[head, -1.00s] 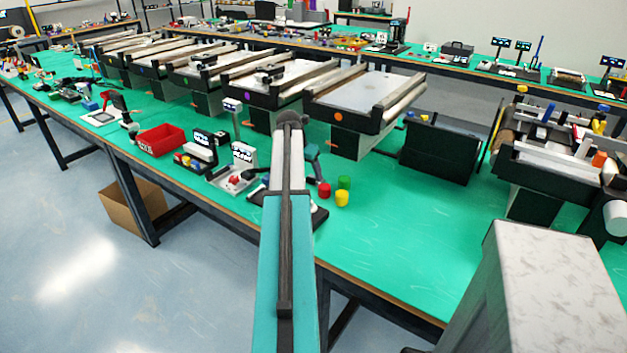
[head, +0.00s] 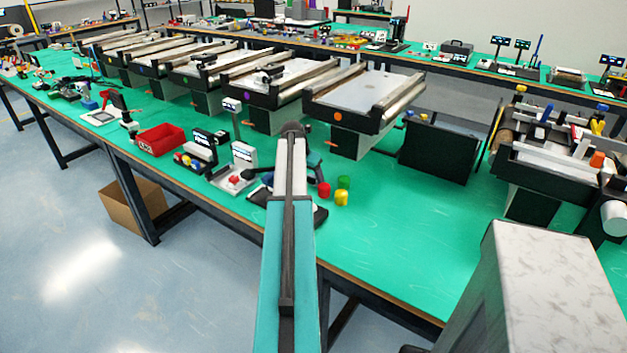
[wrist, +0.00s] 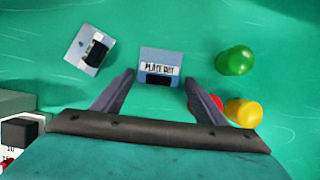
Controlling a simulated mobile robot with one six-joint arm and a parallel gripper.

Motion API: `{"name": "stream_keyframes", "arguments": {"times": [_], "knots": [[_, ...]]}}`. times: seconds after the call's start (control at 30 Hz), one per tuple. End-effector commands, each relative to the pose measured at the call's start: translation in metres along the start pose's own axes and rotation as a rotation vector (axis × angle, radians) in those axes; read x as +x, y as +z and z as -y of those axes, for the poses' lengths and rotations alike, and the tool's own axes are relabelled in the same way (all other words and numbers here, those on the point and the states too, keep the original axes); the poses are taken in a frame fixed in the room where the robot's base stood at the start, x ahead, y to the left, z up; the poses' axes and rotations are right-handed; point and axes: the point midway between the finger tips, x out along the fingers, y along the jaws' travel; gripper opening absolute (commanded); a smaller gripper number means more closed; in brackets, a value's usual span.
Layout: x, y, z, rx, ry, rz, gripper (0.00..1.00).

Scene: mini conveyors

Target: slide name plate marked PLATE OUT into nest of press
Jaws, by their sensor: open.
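The name plate marked PLATE OUT (wrist: 159,54) lies flat on the green bench in the wrist view. It is a small blue plate with a white label and a black block at its near edge. My gripper (wrist: 160,77) is open, with one finger to each side of the near end of the plate; neither visibly touches it. In the head view my arm hides most of this spot. I cannot make out the press or its nest for certain in either view.
A second blue-grey plate (wrist: 82,56) with a black block lies tilted to the left. A green cylinder (wrist: 236,60), a yellow one (wrist: 243,112) and a partly hidden red one (head: 324,190) stand to the right. The bench (head: 420,245) further right is clear.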

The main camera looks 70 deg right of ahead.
Motion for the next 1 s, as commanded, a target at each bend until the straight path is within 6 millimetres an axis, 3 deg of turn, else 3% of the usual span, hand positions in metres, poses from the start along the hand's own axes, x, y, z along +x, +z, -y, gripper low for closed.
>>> {"name": "stream_keyframes", "arguments": {"times": [0.03, 0.2, 0.67, 1.0], "knots": [[0.000, 0.000, 0.000, 0.000, 0.000, 0.000, 0.62], [0.000, 0.000, 0.000, 0.000, 0.000, 0.000, 0.34], [-0.007, 0.003, -0.001, -0.001, 0.000, 0.000, 0.34], [-0.043, 0.018, -0.002, -0.001, 0.002, 0.002, 0.34]]}}
